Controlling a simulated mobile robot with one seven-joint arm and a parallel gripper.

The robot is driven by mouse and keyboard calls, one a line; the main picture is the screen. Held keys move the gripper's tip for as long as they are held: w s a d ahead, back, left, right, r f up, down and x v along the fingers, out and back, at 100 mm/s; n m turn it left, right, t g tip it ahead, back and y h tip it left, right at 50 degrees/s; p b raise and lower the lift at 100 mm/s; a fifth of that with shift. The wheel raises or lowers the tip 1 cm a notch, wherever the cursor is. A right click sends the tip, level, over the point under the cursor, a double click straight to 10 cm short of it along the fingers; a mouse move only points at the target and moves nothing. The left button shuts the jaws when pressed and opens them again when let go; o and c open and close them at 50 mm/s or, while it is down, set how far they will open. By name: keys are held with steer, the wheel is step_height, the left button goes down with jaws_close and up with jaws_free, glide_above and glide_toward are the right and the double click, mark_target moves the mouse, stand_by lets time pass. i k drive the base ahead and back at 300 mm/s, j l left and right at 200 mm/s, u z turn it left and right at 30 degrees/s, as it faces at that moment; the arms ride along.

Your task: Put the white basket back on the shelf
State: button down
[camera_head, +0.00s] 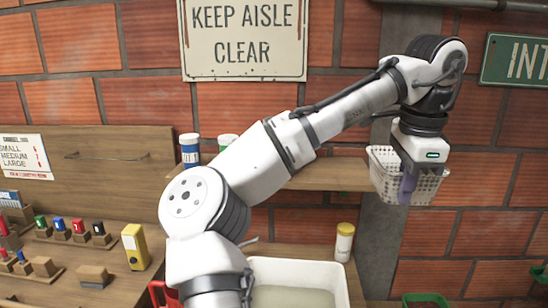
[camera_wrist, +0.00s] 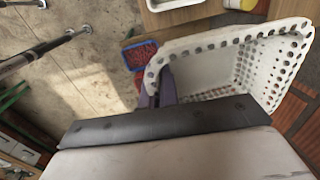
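The white basket (camera_head: 384,178) is a perforated plastic basket, held up in the air beside the right end of the wooden shelf (camera_head: 318,178). My gripper (camera_head: 407,190) points down at the basket's right part, with its purple fingers at the basket wall. In the wrist view, the basket (camera_wrist: 236,62) spreads out to the right, and the fingers of my gripper (camera_wrist: 157,90) close on its rim at the near left corner. The basket looks empty in the wrist view. The fingertips are partly hidden by the rim and the gripper body.
Below are a white tub (camera_head: 295,262) and a yellow-lidded jar (camera_head: 344,242). A grey post (camera_head: 380,240) and brick wall stand behind the basket.

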mark_target(320, 164)
steer(key=i, duration=0.85)
